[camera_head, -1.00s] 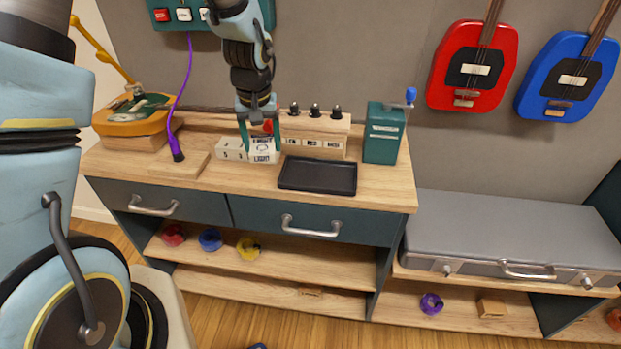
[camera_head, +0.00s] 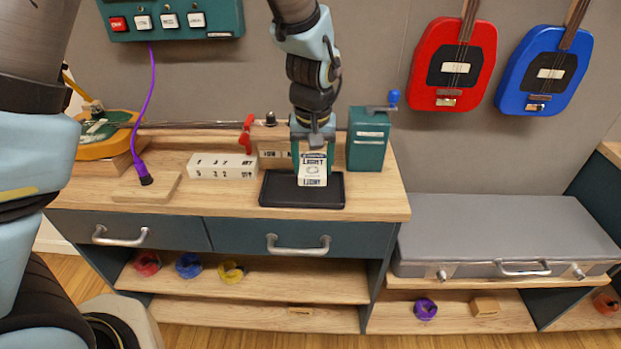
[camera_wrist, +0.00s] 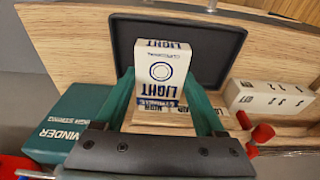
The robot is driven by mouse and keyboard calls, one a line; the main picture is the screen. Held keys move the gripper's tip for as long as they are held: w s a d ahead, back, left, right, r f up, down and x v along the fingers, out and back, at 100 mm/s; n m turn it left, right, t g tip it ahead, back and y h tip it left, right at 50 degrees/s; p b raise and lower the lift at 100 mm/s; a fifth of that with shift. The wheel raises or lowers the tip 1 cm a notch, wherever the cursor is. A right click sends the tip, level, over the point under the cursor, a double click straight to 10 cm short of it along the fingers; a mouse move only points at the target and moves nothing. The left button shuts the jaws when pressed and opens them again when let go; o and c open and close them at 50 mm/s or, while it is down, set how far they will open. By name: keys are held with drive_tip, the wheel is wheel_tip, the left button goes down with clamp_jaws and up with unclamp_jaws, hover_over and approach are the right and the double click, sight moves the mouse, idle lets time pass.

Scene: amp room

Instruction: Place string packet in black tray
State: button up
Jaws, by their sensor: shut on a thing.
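The string packet (camera_head: 312,169) is a white box with dark blue "LIGHT" lettering. My gripper (camera_head: 313,158) is shut on it, one finger on each side, and holds it upright over the black tray (camera_head: 268,190). In the wrist view the packet (camera_wrist: 161,75) stands between my gripper's green fingers (camera_wrist: 165,95), with the black tray (camera_wrist: 228,42) behind it. I cannot tell whether the packet's bottom touches the tray. The tray is a shallow rectangle on the wooden bench top and looks otherwise empty.
A white labelled block (camera_head: 222,166) stands left of the tray. A green winder box (camera_head: 368,140) with a blue-knobbed crank stands right behind it. A wooden block with knobs is partly hidden behind my gripper. A red clip-like thing (camera_head: 247,134) stands behind the white block.

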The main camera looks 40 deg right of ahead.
sight(312, 191)
drive_tip(key=shift+f+p, duration=0.45)
drive_tip(key=shift+f, duration=1.9)
drive_tip(key=shift+f, duration=0.15)
drive_tip(key=o, duration=1.4)
drive_tip(key=shift+c, duration=0.2)
drive_tip(key=r, duration=0.4)
drive_tip(key=s+r+b, duration=0.1)
drive_tip(key=r, duration=0.3)
drive_tip(key=a+r+b, duration=0.1)
drive_tip(key=r, duration=0.3)
drive_tip(key=shift+s+r, duration=0.1)
drive_tip(key=shift+s, duration=0.1)
drive_tip(key=shift+a, duration=0.1)
